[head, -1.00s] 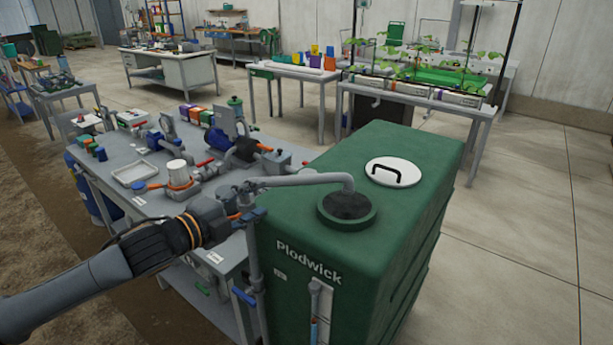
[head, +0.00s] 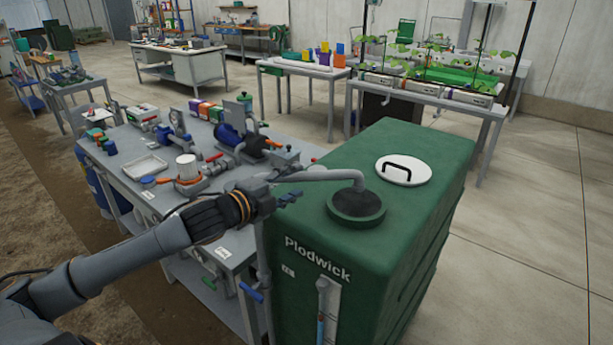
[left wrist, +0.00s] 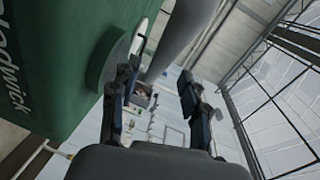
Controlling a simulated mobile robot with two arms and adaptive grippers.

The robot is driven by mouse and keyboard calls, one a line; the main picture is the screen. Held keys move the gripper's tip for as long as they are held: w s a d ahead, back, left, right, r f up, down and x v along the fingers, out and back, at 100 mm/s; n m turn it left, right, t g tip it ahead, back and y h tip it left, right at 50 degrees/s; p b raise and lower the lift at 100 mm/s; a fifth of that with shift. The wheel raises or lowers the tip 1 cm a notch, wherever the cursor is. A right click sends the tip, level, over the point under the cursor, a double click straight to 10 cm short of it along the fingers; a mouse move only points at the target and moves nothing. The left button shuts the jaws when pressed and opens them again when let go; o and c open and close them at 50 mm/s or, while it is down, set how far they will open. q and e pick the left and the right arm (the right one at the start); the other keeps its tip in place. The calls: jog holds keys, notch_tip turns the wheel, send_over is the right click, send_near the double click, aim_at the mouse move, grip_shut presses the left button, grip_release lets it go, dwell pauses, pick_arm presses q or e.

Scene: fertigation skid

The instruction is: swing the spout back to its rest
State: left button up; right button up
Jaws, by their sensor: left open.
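The spout (head: 322,175) is a grey bent pipe. It reaches from the bench side over the green Plodwick tank (head: 415,175), with its downturned end at the dark round opening (head: 357,206) in the tank top. My left gripper (head: 290,197) is open just in front of the spout's bench-side part, over the tank's left edge. In the left wrist view my two fingers (left wrist: 160,103) stand apart, and the spout (left wrist: 182,32) rises beyond them. Nothing is held between the fingers, and I cannot tell whether one touches the pipe. The spout's pivot is largely hidden by my gripper. My right gripper is not in view.
A grey bench (head: 135,185) with pumps, valves and a white tray (head: 145,166) stands left of the tank. A white lid (head: 404,171) with a black handle sits on the tank top. Floor right of the tank is clear.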

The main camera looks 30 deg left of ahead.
aim_at(301, 177)
pick_arm(q)
jog(key=w+p, duration=0.1)
jog(key=w, duration=0.2)
jog(key=shift+w+d+f, duration=0.1)
jog(key=shift+w+d, duration=0.05)
jog(key=shift+w, duration=0.05)
jog(key=shift+w+d+f, duration=0.1)
jog(key=shift+w+f, duration=0.05)
jog(key=shift+w, duration=0.3)
jog(key=shift+w+d+f, duration=0.1)
jog(key=shift+w+f, duration=0.05)
jog(key=shift+w, duration=0.3)
grip_shut()
